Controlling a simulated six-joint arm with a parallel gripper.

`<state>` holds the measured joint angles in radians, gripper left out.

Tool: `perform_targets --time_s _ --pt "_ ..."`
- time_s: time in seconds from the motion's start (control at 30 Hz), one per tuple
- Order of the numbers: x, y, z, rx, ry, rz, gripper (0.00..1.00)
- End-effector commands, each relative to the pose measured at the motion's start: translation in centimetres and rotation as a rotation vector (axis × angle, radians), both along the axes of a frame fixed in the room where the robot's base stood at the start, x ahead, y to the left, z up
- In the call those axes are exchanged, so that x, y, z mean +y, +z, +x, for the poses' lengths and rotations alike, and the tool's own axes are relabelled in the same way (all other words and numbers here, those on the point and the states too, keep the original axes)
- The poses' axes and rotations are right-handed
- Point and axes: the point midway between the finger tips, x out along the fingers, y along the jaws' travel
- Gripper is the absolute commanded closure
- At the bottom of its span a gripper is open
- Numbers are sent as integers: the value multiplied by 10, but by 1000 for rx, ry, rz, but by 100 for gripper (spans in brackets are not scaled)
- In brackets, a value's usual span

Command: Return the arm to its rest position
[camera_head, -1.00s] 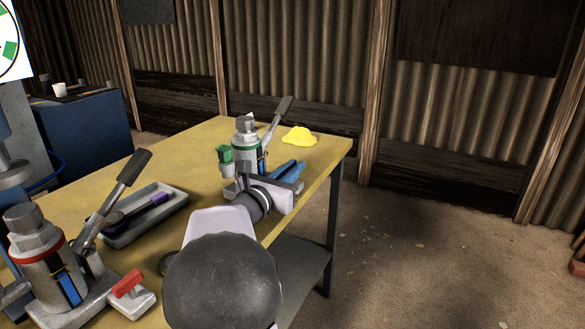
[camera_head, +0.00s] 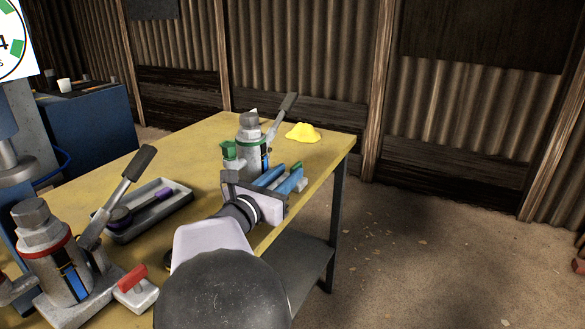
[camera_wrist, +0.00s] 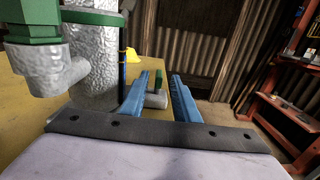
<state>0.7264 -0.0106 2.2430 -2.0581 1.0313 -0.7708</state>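My gripper (camera_head: 284,177) is over the right side of the yellow table (camera_head: 196,146), just in front of the jack with the green band (camera_head: 252,146). Its two blue fingers stand apart with a gap between them. In the wrist view my gripper (camera_wrist: 160,95) is open, with nothing held between the fingers. Beyond the gap is a small grey valve piece with a green handle (camera_wrist: 158,88). The large grey jack body (camera_wrist: 92,75) stands close to the left of the fingers in that view. My arm hides part of the table's front edge.
A jack with a red band (camera_head: 50,258) stands at the front left. A grey tray (camera_head: 133,233) holds a purple-marked tool (camera_head: 145,206). Open floor (camera_head: 430,255) lies to the right.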

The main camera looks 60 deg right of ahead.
Motion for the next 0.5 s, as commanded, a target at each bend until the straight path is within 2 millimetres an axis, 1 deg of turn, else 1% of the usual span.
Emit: perform_targets --time_s 0.03,0.2,0.5 --pt "6 1 1 -1 3 -1 72" --pt "17 0 0 0 1 0 72" --pt "19 0 0 0 -1 -1 72"
